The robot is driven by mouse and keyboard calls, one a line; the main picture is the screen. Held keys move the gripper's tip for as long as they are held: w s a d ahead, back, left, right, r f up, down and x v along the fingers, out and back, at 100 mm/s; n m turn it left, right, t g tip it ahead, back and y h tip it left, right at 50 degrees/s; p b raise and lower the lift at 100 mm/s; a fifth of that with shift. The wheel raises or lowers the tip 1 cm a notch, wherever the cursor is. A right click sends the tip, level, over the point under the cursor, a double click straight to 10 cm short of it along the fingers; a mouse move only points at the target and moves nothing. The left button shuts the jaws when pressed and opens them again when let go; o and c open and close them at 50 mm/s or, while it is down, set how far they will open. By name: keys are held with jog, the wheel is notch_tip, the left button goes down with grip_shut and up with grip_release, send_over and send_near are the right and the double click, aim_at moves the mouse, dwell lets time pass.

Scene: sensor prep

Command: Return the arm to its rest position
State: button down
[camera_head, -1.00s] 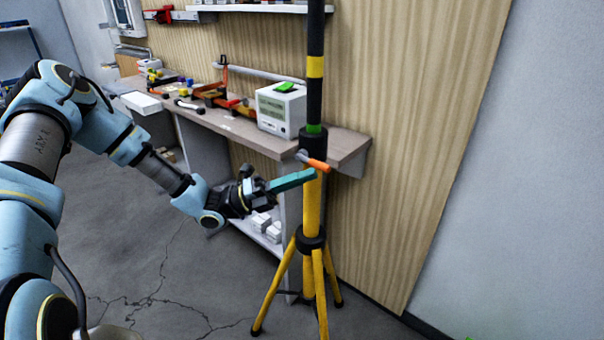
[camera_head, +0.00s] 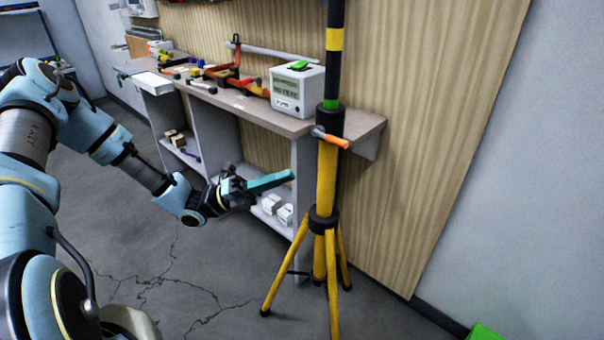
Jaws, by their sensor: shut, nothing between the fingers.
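My gripper (camera_head: 284,178) is at the end of my light-blue arm (camera_head: 128,160), reaching in from the left. Its long teal fingers are together and hold nothing. They point right, toward the yellow tripod stand (camera_head: 326,180), with a small gap in the picture. The gripper is in front of the workbench's lower shelf, below the bench top. My arm is bent at the elbow and stretched forward.
The tripod stand has an orange-handled clamp (camera_head: 331,138) and legs spread on the cracked floor (camera_head: 190,265). The workbench (camera_head: 240,108) holds a white device (camera_head: 297,90) and several tools. White boxes (camera_head: 285,213) sit on its lower shelf.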

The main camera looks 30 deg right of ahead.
jog(key=s+a+f+m+t+y, duration=0.1)
jog(key=a+f+m+t+y, duration=0.1)
jog(key=a+m+y, duration=0.5)
jog(key=s+a+f+m+t+y, duration=0.1)
jog(key=a+f+m+t+y, duration=0.1)
jog(key=a+m+y, duration=0.55)
jog(key=w+a+r+m+t+y, duration=0.1)
jog(key=w+a+r+m+t, duration=0.1)
jog(key=a, duration=0.4)
jog(key=w+a+r+m+t+y, duration=0.1)
jog(key=w+a+r+m+t, duration=0.2)
jog(key=a+r+m+t, duration=0.1)
jog(key=w+a+r+m+t+y, duration=0.2)
jog(key=w+a+r+m+t, duration=0.1)
jog(key=a, duration=0.5)
jog(key=shift+a+m+t+p, duration=0.3)
jog(key=shift+m+t, duration=0.6)
jog(key=shift+m, duration=0.05)
